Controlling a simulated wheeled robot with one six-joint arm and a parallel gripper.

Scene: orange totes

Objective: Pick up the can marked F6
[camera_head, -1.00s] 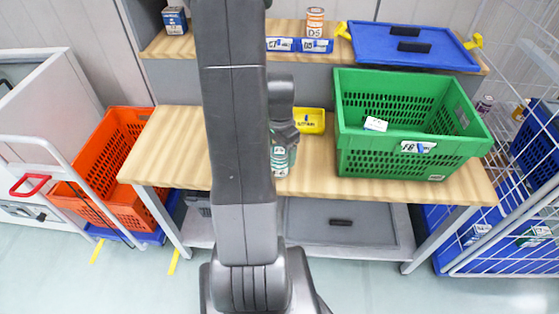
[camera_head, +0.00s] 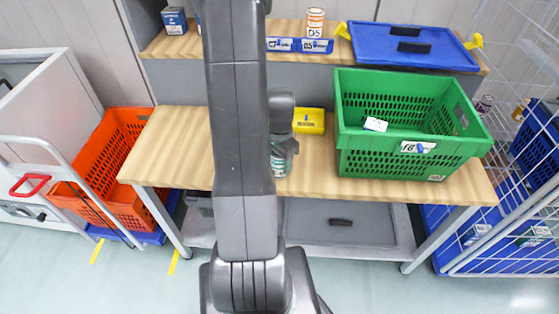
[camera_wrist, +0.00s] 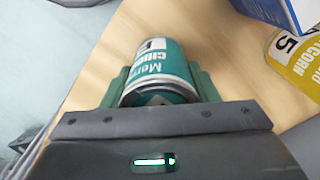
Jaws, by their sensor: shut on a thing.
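A teal-and-white can (camera_wrist: 160,72) sits between the fingers of my gripper (camera_wrist: 160,95) in the wrist view, with its top rim toward the palm. The fingers are shut on its sides. Its printed label is partly readable, but I cannot read an F6 mark on it now. In the head view the can (camera_head: 281,158) shows just right of my arm, over the table's front part, with my gripper (camera_head: 283,140) on it. My arm hides part of both. I cannot tell whether the can touches the table.
The wooden table (camera_head: 300,185) carries a green crate (camera_head: 370,150) marked F6 at right, holding a small white box (camera_head: 375,124). A yellow can (camera_wrist: 295,62) and blue item (camera_wrist: 296,14) are nearby.

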